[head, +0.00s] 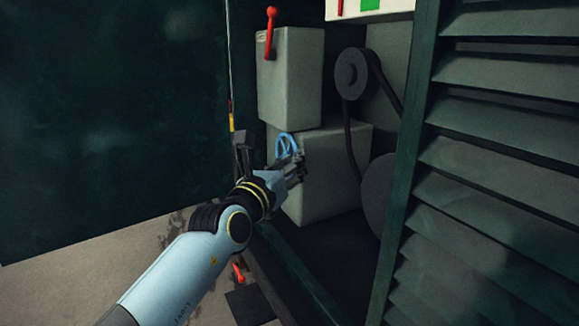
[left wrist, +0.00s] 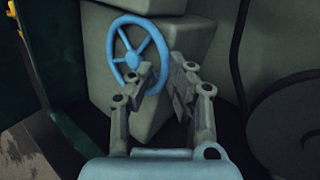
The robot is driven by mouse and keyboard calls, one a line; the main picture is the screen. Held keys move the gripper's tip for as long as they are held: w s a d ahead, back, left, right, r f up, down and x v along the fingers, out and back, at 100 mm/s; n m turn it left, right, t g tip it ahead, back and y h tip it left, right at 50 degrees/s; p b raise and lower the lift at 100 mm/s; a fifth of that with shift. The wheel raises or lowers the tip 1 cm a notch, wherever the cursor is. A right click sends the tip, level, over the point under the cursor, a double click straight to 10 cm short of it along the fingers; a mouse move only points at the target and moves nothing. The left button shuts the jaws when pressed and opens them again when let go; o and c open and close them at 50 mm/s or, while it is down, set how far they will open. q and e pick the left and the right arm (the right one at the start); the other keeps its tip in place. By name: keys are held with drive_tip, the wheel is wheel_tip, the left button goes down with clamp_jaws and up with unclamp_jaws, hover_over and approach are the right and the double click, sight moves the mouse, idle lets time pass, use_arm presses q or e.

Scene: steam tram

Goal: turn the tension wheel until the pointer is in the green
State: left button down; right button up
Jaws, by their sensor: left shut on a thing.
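The blue spoked tension wheel (head: 284,142) is on the front of the lower grey box. It also shows in the left wrist view (left wrist: 134,58), with its rim and spokes facing me. My left gripper (head: 295,164) reaches in from the lower left and is shut on the wheel's rim at its lower right; in the left wrist view its fingers (left wrist: 168,73) stand on either side of the rim. A white panel with a green patch (head: 370,4) is cut off by the top edge of the head view. My right gripper is out of view.
A grey box (head: 289,85) with a red lever (head: 270,32) stands above the wheel's box (head: 335,170). A pulley (head: 351,73) with a dark belt is to the right. A louvred door (head: 490,170) bounds the right side, a dark green wall (head: 110,110) the left.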

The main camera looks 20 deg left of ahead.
use_arm(q)
drive_tip(key=c, duration=1.5)
unclamp_jaws()
drive_tip(key=shift+d+r, duration=0.1)
drive_tip(key=shift+d, duration=0.05)
drive_tip(key=shift+c, duration=0.2)
drive_tip(key=shift+o, duration=0.6)
drive_tip(key=shift+w+d, duration=0.1)
drive_tip(key=shift+d, duration=0.05)
drive_tip(key=s+f, duration=0.1)
drive_tip(key=s, duration=1.1)
drive_tip(key=shift+a, duration=0.45)
drive_tip(key=shift+o, duration=0.4)
